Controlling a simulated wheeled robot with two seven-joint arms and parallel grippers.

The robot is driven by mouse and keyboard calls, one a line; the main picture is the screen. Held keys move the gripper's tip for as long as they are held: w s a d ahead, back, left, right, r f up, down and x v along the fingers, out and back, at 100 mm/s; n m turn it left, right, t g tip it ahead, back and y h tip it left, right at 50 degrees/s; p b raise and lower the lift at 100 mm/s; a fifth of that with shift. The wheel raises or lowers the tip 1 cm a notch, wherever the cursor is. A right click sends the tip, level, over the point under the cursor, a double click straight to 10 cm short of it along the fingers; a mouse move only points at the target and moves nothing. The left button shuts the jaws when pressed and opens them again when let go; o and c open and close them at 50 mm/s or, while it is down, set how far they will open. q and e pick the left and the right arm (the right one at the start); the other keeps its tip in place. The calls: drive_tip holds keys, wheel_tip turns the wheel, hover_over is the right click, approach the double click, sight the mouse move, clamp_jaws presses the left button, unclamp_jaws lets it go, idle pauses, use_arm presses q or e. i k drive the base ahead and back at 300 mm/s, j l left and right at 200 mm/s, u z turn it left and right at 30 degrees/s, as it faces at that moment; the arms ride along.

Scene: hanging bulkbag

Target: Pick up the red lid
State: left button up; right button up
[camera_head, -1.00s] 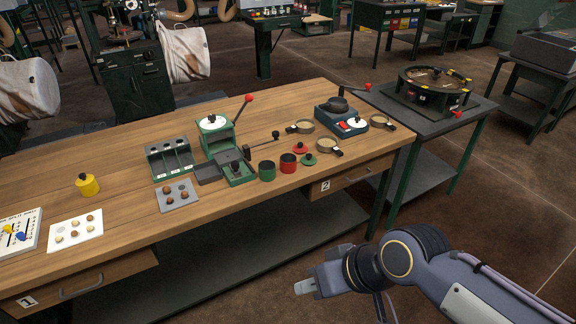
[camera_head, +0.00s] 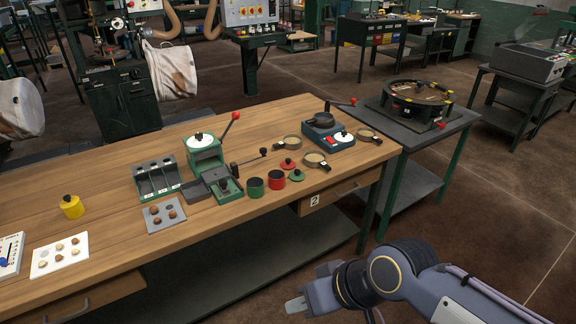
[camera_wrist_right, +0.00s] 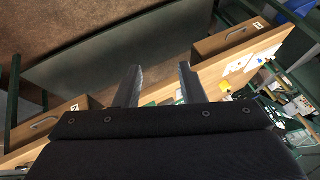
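The red lid (camera_head: 288,163) is a small round disc with a dark knob, lying on the wooden workbench (camera_head: 110,196) just behind the red pot (camera_head: 276,180). A green lid (camera_head: 297,175) lies in front of it to the right, and a green pot (camera_head: 255,187) stands left of the red pot. My right gripper (camera_head: 296,304) is in front of and below the bench edge, well away from the red lid. In the right wrist view its two fingers (camera_wrist_right: 160,84) are apart with nothing between them. I cannot make out the red lid there. My left gripper is not in view.
Several small pans, one of them (camera_head: 315,160) by the green lid, and a burner unit (camera_head: 327,130) stand right of the lids. A green press with a red-knobbed lever (camera_head: 205,150) stands to the left. A drawer (camera_head: 340,192) and lower shelf (camera_head: 235,255) face my arm.

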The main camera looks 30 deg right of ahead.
sight(288, 164)
drive_tip(key=i+l+u, duration=0.1)
drive_tip(key=l, duration=0.2)
drive_tip(key=i+l, duration=0.25)
drive_tip(key=i+l+u, duration=0.15)
drive_tip(key=l, duration=0.25)
drive_tip(key=i+l, duration=0.15)
drive_tip(key=l, duration=0.2)
drive_tip(key=i+l+u, duration=0.15)
drive_tip(key=l, duration=0.2)
drive_tip(key=i+l, duration=0.1)
drive_tip(key=l, duration=0.25)
drive_tip(key=u, duration=0.05)
